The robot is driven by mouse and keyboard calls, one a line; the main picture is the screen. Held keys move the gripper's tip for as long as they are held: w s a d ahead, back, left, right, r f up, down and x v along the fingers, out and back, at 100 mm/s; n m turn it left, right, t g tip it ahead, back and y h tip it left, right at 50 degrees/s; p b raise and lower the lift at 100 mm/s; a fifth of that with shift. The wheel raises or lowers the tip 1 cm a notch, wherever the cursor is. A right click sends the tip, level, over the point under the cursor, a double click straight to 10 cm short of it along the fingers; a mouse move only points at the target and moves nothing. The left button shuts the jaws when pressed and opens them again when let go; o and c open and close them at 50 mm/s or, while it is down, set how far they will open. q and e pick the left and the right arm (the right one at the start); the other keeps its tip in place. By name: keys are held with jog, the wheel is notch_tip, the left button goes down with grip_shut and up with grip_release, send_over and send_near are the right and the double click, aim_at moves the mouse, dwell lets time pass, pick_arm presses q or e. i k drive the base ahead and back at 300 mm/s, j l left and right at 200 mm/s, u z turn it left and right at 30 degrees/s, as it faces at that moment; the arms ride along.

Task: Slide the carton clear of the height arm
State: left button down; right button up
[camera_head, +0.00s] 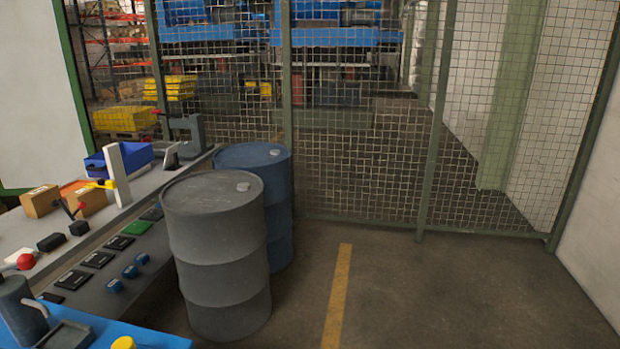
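Two brown cartons stand on the grey bench at the left. One carton (40,201) is at the bench's far left edge with a small light label on top. The other carton (88,199) is just right of it, beside a white upright post (117,174). A short yellow arm (101,184) reaches left from the post, over or close to the second carton's top; I cannot tell whether they touch. Neither of my grippers is in view.
A blue bin (124,158) and a grey-green clamp-like tool (187,137) stand farther along the bench (150,183). Small dark blocks (51,242) lie nearer. A grey drum (218,250) and a blue drum (279,190) flank the bench. Floor to their right is clear, up to a mesh fence.

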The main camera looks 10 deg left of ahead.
aim_at(96, 199)
jog(key=i+u, duration=0.2)
jog(key=i, duration=0.3)
jog(key=i+l+u, duration=0.2)
jog(key=i, duration=0.3)
jog(key=i+l+u, duration=0.15)
jog(key=i, duration=0.35)
jog(key=i+l+u, duration=0.2)
jog(key=i, duration=0.3)
